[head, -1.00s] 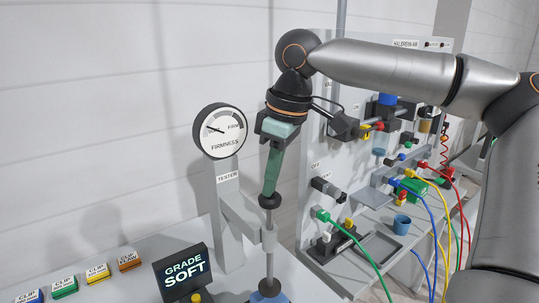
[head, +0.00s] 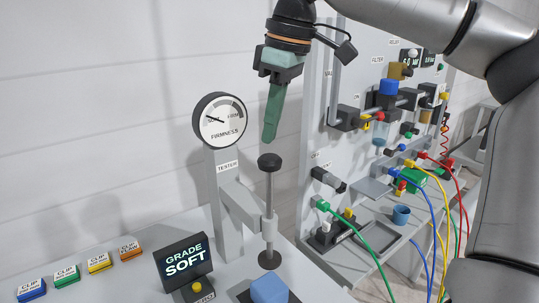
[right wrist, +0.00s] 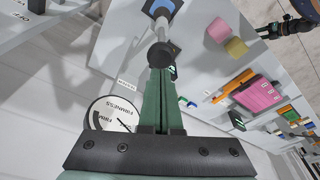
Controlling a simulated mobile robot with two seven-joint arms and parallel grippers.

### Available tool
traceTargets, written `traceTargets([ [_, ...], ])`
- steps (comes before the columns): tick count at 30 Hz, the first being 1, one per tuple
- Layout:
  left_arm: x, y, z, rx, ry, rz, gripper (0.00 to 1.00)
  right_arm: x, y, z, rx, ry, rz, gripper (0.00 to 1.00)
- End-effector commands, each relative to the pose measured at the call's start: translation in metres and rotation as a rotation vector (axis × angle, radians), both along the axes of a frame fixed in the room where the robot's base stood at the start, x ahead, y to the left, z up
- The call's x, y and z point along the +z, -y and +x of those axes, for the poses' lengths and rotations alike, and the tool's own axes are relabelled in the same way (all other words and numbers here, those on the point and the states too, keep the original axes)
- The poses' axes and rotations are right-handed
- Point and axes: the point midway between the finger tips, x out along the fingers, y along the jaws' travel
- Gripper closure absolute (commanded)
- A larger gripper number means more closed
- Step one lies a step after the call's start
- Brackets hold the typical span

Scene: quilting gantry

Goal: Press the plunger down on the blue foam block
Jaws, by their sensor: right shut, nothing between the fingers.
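The plunger (head: 268,162) is a steel rod with a black knob on top and a dark disc at its foot, held in the grey tester bracket. The blue foam block (head: 269,290) lies under the disc, which is apart from it in the head view. The block also shows in the right wrist view (right wrist: 163,8). My right gripper (head: 271,135), with green fingers, is shut and empty, pointing down just above the knob with a gap between. In the right wrist view the fingertips (right wrist: 160,70) lie close to the knob (right wrist: 163,52).
The firmness dial (head: 219,120) tops the tester post. A black sign reading GRADE SOFT (head: 184,261) stands in front, with a yellow button (head: 198,286) beside it. Coloured clip blocks (head: 98,262) line the left. A panel with valves and cables (head: 370,150) stands to the right.

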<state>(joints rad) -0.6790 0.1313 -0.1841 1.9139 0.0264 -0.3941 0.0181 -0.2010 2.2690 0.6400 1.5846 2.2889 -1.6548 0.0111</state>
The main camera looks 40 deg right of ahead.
Motion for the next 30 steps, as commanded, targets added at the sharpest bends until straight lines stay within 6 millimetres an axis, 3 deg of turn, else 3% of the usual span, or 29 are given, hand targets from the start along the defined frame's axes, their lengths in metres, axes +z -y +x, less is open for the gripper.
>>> traceTargets([
  [15,0.0,0.0,0.0,0.0,0.0,0.0,0.5,0.038,0.0,0.0,0.0,0.001,0.001,1.0],
  [30,0.0,0.0,0.0,0.0,0.0,0.0,0.5,0.04,0.0,0.0,0.001,0.001,0.001,1.0],
])
